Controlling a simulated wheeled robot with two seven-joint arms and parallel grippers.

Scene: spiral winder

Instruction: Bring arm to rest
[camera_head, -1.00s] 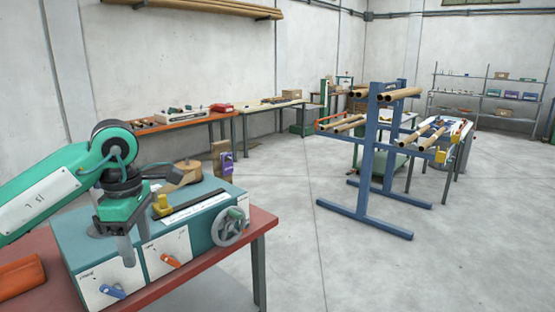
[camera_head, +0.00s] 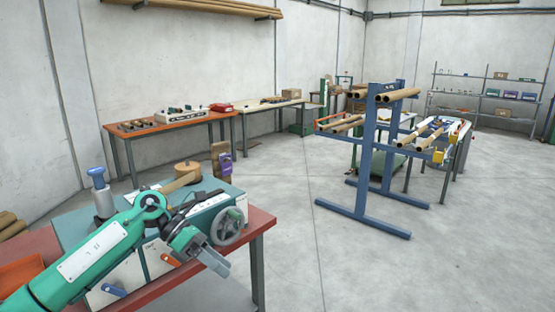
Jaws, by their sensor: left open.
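My left arm (camera_head: 95,258) comes in from the lower left, green and low across the front of the winder. My left gripper (camera_head: 214,262) is at its end, pointing down and to the right, open, with nothing seen between its fingers. It is in front of the teal winder box (camera_head: 215,197), below the grey handwheel (camera_head: 229,226). The arm hides much of the box's white front. My right gripper is not in view.
The winder stands on a red-topped table (camera_head: 262,222). A blue-knobbed post (camera_head: 99,190) rises at its back left. An orange tray (camera_head: 22,272) lies at the left. A blue rack (camera_head: 367,180) with cardboard tubes stands to the right. The floor between is clear.

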